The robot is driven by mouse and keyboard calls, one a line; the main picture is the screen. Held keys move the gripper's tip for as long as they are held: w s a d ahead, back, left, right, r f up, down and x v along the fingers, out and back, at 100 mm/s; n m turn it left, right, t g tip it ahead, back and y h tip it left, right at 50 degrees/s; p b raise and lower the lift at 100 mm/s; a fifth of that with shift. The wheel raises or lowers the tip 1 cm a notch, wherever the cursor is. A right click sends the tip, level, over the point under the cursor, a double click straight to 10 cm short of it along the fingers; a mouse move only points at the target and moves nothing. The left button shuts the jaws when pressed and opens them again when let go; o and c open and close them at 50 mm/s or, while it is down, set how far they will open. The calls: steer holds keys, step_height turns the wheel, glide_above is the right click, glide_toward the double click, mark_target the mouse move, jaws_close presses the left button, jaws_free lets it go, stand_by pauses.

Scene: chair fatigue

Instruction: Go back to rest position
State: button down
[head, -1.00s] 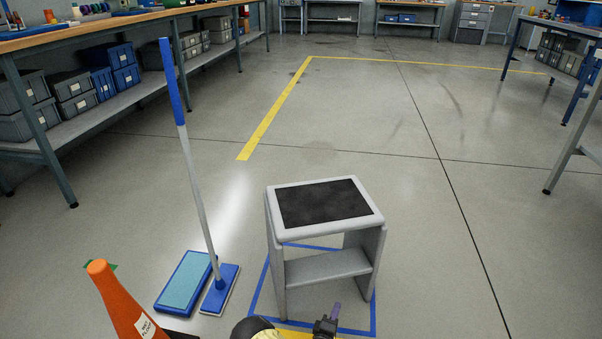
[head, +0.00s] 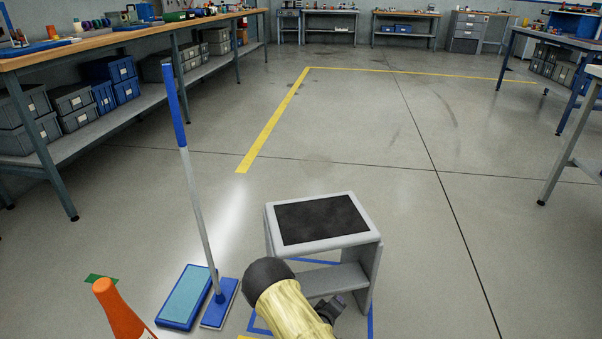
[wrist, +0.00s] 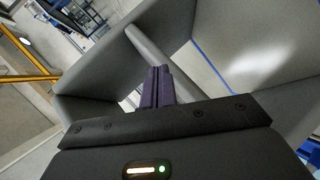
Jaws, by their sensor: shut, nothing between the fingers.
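My gripper (wrist: 158,86) is in the wrist view with its two dark purple fingers together and nothing between them. The grey step stool (wrist: 210,60) fills much of the wrist view close beyond the fingers. In the head view the stool (head: 357,222) stands upright with a black pad (head: 320,218) on top. My pale yellow arm with a dark rounded joint rises in front of the stool's lower left part and hides it. The dark end of my arm shows by the stool's lower front, but the fingertips cannot be made out there. I cannot tell whether they touch the stool.
Blue tape (head: 370,322) marks the floor around the stool. A mop (head: 198,215) stands upright beside a blue pad (head: 187,295) on the left. An orange cone (head: 120,310) is at the lower left. A long workbench (head: 120,50) lines the left. The floor behind the stool is clear.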

steer(key=s+r+m+g+y+p, duration=0.3)
steer(key=r+p, duration=0.1)
steer(key=r, duration=0.8)
steer(key=s+r+m+g+y+p, duration=0.2)
steer(key=s+r+p, duration=0.1)
steer(key=r, duration=1)
steer(key=s+d+r+m+g+y+p, duration=0.1)
steer(key=s+d+r+g+p, duration=0.15)
steer(key=s+r, duration=0.75)
steer(key=s+d+r+m+g+y+p, duration=0.1)
steer(key=s+r+p, duration=0.3)
steer(key=s+r, duration=0.55)
step_height(320, 180, up, 38)
steer(key=p, duration=3.8)
steer(key=shift+w, duration=0.1)
